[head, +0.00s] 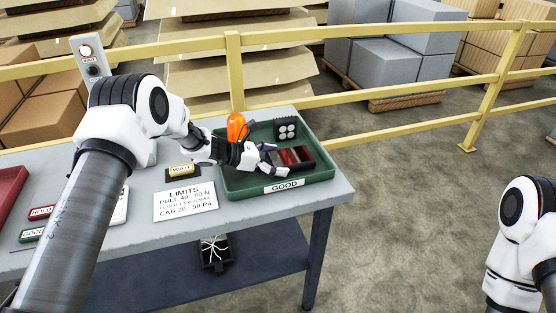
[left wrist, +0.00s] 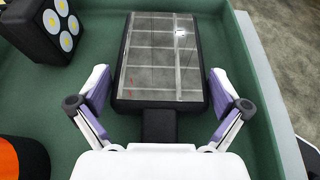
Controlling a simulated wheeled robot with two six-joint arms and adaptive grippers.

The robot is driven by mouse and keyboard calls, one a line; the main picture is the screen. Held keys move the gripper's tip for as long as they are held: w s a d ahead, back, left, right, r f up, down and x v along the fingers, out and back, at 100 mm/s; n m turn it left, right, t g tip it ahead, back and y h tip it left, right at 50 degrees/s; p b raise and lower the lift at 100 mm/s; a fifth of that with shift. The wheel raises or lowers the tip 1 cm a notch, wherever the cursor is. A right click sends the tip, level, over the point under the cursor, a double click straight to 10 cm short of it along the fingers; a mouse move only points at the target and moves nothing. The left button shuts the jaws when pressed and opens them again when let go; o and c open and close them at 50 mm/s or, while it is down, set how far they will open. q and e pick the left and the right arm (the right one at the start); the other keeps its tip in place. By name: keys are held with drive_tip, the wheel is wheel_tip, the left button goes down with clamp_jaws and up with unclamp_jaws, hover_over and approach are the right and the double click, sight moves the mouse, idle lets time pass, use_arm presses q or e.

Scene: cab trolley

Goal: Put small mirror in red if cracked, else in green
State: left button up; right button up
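The small mirror (head: 292,155) is a dark-framed rectangle with a short black handle. It lies inside the green tray (head: 236,191) labelled GOOD. In the left wrist view the mirror's glass (left wrist: 160,55) shows straight crossing lines that look like a reflection; I see no clear crack. My left gripper (head: 277,161) is in the green tray, open, with its fingers apart on both sides of the mirror's handle end, not touching it. A red tray (head: 9,190) shows partly at the left edge. My right arm is at the right edge; its gripper is out of view.
The green tray also holds an orange-topped object (head: 236,127) and a black block with several pale discs (head: 286,130). A LIMITS sign (head: 185,202) and a WAIT block (head: 182,170) are on the table. A yellow railing (head: 400,58) runs behind.

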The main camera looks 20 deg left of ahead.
use_arm(q)
drive_tip(key=shift+r, duration=0.15)
drive_tip(key=shift+s+a+r, duration=0.1)
drive_tip(key=shift+a+r, duration=0.05)
drive_tip(key=v, duration=1.1)
drive_tip(key=shift+s+a, duration=0.2)
drive_tip(key=shift+a, duration=0.05)
